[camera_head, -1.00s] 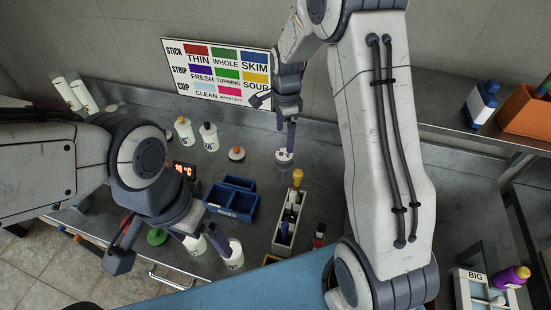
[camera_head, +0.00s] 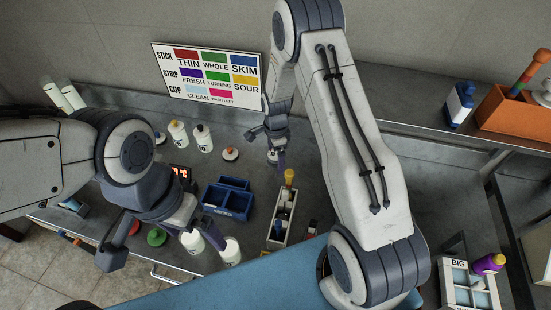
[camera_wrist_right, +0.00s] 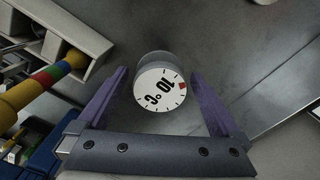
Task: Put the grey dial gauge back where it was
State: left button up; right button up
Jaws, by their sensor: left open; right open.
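A blue divided caddy (camera_head: 228,200) and a pale narrow rack (camera_head: 281,222) with a yellow-topped tool stand in front of the gauge. A colour chart (camera_head: 207,75) leans at the back. Bench right of the gauge looks clear.

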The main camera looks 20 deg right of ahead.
jog(key=shift+c, duration=0.3)
jog(key=c, duration=1.4)
jog(key=shift+r, duration=0.15)
